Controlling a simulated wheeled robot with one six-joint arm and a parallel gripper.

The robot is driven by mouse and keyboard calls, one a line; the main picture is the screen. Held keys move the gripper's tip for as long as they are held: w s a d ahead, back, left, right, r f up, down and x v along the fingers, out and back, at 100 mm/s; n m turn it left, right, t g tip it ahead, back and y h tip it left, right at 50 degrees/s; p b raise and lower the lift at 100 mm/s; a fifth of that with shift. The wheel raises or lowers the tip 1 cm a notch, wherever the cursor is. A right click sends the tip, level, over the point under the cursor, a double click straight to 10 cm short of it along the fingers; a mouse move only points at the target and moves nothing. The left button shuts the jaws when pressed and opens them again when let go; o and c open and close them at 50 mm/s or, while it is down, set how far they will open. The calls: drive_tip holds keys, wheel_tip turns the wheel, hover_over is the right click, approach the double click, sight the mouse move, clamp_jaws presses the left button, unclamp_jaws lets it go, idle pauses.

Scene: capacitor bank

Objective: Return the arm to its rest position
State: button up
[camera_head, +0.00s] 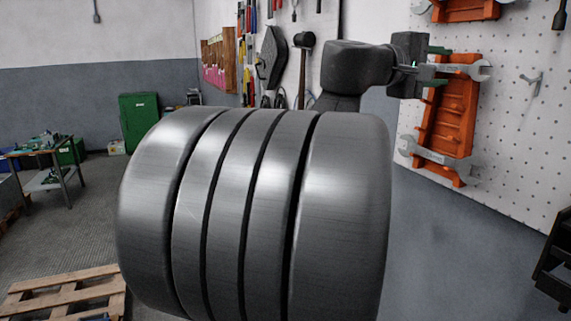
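My arm rises over the large dark grey ribbed body in the foreground and reaches right towards the pegboard wall. My gripper (437,66) is at the orange wrench rack (452,110). Its two greenish fingers stand apart, one above and one below a silver wrench (466,70). The wrench lies roughly level across the top of the rack. Its left end is at the gripper's palm, and I see gaps between it and the fingers. Contact inside the gripper is too small to tell.
Another wrench (440,156) lies across the rack's lower part. A hammer (303,65) and other tools hang on the wall behind my arm. A green cabinet (139,121), a work table (45,160) and a wooden pallet (65,295) stand left. Floor between them is open.

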drive_tip(key=r+v, duration=0.2)
drive_tip(key=v, duration=0.8)
drive_tip(key=shift+d, duration=0.1)
